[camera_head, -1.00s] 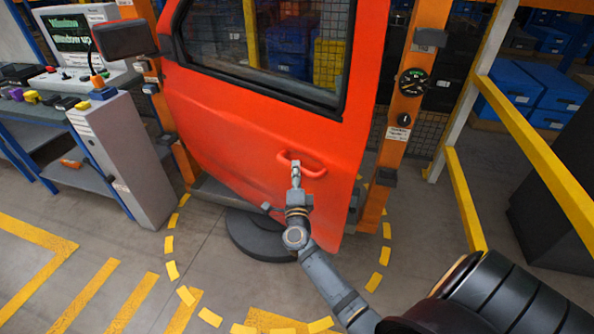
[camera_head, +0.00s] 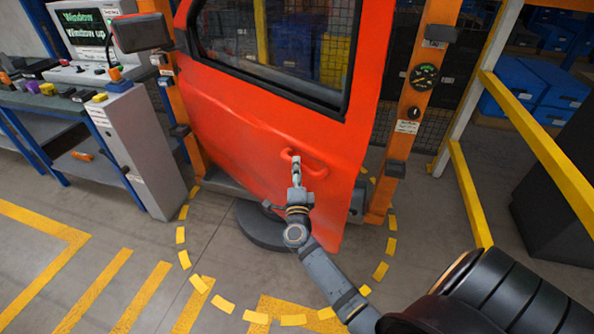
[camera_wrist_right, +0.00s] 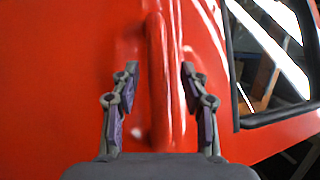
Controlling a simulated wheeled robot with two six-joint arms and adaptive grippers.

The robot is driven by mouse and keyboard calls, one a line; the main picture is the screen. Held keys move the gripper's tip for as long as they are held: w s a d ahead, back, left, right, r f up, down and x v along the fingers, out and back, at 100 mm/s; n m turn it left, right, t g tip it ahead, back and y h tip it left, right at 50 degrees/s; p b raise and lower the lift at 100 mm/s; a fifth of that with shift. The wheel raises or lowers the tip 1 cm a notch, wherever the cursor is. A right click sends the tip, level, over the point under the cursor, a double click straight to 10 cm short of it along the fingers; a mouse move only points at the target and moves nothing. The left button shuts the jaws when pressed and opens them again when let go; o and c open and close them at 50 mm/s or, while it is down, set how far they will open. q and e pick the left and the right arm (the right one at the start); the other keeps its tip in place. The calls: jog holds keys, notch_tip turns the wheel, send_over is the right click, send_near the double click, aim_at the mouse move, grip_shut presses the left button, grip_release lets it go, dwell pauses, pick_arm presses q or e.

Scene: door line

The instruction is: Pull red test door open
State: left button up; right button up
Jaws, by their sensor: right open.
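The red test door (camera_head: 240,130) hangs in an orange frame, a little away from the right post, with a dark window in its upper part. Its red handle (camera_head: 314,170) is a loop at the door's lower right. My right gripper (camera_head: 295,163) is at the handle's left end in the head view. In the right wrist view, the handle bar (camera_wrist_right: 157,75) runs upright between the two open fingers (camera_wrist_right: 160,88), with a gap showing on the right side. Contact with the bar cannot be made out. My left gripper is out of view.
An orange post (camera_head: 405,130) with a gauge stands right of the door. A grey cabinet (camera_head: 145,150) and a bench with a screen (camera_head: 92,28) stand at left. A yellow rail (camera_head: 540,150) lies at right. Yellow dashes mark the floor around the door.

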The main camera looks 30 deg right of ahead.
jog(key=v, duration=1.2)
